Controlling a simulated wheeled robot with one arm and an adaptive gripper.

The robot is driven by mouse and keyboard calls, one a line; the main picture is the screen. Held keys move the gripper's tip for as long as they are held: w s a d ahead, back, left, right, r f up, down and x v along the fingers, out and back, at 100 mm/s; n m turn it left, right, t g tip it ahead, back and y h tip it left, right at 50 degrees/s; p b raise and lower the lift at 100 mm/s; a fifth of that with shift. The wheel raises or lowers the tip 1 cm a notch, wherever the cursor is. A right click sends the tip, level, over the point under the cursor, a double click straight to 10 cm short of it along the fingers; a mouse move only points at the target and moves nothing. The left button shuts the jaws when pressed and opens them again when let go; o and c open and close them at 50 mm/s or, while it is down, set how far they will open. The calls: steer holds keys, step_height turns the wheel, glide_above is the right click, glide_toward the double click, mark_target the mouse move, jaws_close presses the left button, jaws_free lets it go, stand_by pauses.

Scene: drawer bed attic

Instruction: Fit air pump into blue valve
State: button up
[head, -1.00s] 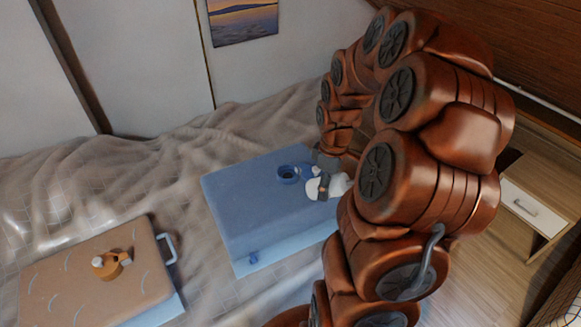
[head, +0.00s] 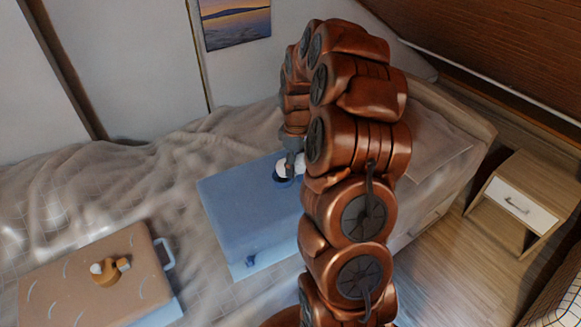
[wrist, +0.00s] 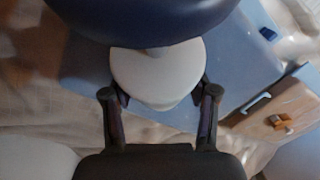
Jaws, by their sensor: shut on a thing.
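The air pump is a white rounded body (head: 291,165), held in my gripper (head: 293,158) above the blue box. In the wrist view the white pump (wrist: 158,78) sits between the two dark fingers of my gripper (wrist: 161,97), which are closed on its sides.
A tan box (head: 90,280) with an orange valve (head: 110,270) and a pale handle stands on the bed to the left. A small blue fitting (head: 250,261) is on the blue box's near side. A wooden nightstand (head: 520,200) stands at right.

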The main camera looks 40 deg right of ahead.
steer(key=shift+w+d, duration=0.1)
steer(key=shift+w, duration=0.9)
steer(key=shift+f+p, duration=0.45)
steer(key=shift+f, duration=1.15)
steer(key=shift+f, duration=0.1)
steer(key=o, duration=1.4)
